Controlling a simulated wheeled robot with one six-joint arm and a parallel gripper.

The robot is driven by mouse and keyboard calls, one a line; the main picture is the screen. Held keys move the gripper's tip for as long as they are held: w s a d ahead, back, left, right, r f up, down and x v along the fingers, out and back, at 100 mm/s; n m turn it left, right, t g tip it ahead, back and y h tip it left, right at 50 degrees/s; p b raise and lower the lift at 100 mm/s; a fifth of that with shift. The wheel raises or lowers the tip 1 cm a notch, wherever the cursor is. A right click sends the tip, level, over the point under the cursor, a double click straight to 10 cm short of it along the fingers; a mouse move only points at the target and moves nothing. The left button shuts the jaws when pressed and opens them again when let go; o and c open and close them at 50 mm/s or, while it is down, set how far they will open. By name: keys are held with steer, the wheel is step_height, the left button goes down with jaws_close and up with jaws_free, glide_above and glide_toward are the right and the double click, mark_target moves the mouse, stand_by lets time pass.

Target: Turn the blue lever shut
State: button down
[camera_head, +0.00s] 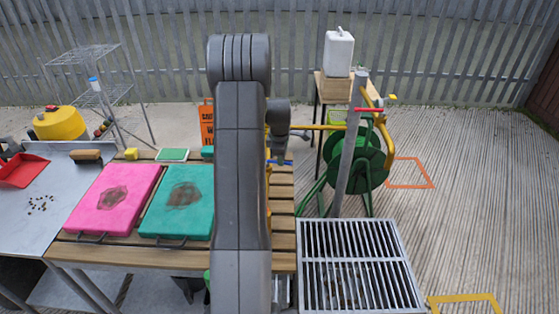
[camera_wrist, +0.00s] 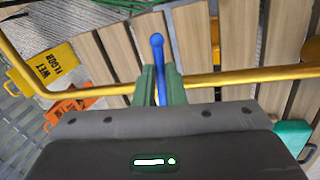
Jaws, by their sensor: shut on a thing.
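The blue lever (camera_wrist: 158,52) stands between the green fingers of my gripper (camera_wrist: 158,82) in the wrist view. Its rounded end points to the top of that picture, and the lever runs across the line of a yellow pipe (camera_wrist: 240,79). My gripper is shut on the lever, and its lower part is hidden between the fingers. In the head view a small bit of the blue lever (camera_head: 283,162) shows below my wrist, beside the wooden slatted table. My arm hides most of that spot, and the fingers are not clear there.
The yellow pipe (camera_head: 322,127) runs right towards a green hose reel (camera_head: 362,160) and a grey post (camera_head: 349,150). Pink (camera_head: 112,205) and green (camera_head: 165,215) stained boards lie left of my arm. A metal grate (camera_head: 360,270) is at the front right.

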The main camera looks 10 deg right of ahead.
steer(key=shift+w+d+n, duration=0.2)
steer(key=shift+w+n, duration=0.25)
steer(key=shift+n, duration=0.55)
steer(key=c, duration=1.5)
jaws_free()
steer(key=s+r, duration=0.1)
steer(key=r, duration=0.3)
steer(key=r+b, duration=0.1)
steer(key=r, duration=0.4)
steer(key=s+r, duration=0.1)
steer(key=r, duration=0.3)
steer(key=shift+s+a+r, duration=0.3)
steer(key=shift+a, duration=0.1)
